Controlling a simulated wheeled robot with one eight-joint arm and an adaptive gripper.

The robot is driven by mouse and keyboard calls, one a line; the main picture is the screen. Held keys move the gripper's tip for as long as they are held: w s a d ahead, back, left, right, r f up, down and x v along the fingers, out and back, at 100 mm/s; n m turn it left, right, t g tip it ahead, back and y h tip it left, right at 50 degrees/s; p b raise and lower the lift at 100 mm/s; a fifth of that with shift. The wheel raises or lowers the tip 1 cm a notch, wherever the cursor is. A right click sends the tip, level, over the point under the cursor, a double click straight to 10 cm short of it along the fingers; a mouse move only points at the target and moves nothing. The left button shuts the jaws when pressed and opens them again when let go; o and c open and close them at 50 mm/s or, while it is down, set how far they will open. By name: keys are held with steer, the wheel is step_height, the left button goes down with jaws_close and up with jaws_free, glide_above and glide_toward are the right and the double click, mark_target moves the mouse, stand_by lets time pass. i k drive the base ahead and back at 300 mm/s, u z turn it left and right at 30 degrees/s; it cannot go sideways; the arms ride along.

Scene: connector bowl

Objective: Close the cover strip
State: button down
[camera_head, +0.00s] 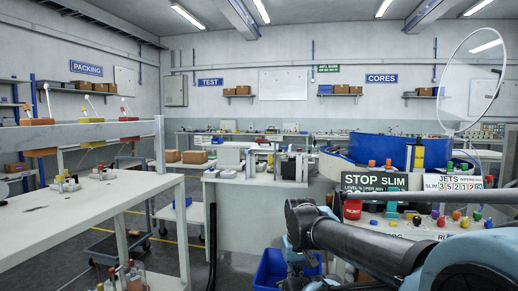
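A large blue round bowl (372,150) stands on the workstation at right. A clear round panel with a white rim (444,100) stands raised above its right side. I cannot tell for sure which part is the cover strip; no narrow strip is clearly seen on the bowl. My dark arm crosses the lower right in front of the workstation and bends down near the blue bin. My gripper is not seen in this view. The arm hides part of the workstation front.
A sign reading STOP SLIM (374,181) and a JETS panel (453,182) stand before the bowl. Several coloured knobs (464,222) line the workstation's front. A blue bin (270,272) sits below. A white table (80,215) is at left; the aisle floor (165,255) between looks partly free.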

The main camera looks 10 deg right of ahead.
mark_target(260, 147)
steer(key=i, duration=0.85)
